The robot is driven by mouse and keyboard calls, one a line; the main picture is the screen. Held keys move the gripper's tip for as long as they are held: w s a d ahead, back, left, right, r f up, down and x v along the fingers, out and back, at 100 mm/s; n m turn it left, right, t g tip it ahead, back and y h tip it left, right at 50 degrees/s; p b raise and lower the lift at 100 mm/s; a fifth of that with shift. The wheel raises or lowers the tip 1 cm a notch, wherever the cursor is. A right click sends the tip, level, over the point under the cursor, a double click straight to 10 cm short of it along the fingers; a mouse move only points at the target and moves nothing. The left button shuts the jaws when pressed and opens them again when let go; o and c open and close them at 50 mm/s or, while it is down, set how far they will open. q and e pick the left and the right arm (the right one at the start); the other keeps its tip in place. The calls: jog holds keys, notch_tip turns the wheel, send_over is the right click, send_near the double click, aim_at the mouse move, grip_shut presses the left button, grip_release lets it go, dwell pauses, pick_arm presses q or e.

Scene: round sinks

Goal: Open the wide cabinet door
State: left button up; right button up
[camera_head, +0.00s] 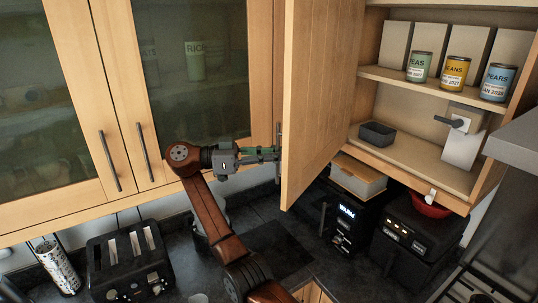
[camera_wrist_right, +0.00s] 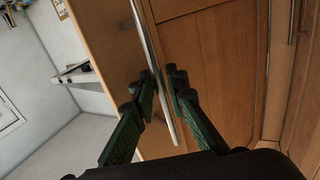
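The wide cabinet door (camera_head: 318,95) is a light wood panel standing swung out from the upper cabinet. Its inner face shows in the head view, and the shelves behind it are exposed. Its long metal handle (camera_head: 278,140) is on the outer face near the free edge. My right gripper (camera_head: 272,154) reaches that handle from the left. In the right wrist view the handle (camera_wrist_right: 143,35) runs between the two green-and-black fingers (camera_wrist_right: 161,90), whose tips are close on both sides of it. My left gripper is not in view.
Several labelled cans (camera_head: 454,73) and a dark tray (camera_head: 377,134) are on the open shelves. Glass-fronted cabinet doors (camera_head: 197,70) are at the left.

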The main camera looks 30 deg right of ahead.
jog(key=v, duration=0.7)
jog(key=shift+a, duration=0.4)
jog(key=shift+w, duration=0.15)
dwell(0.5)
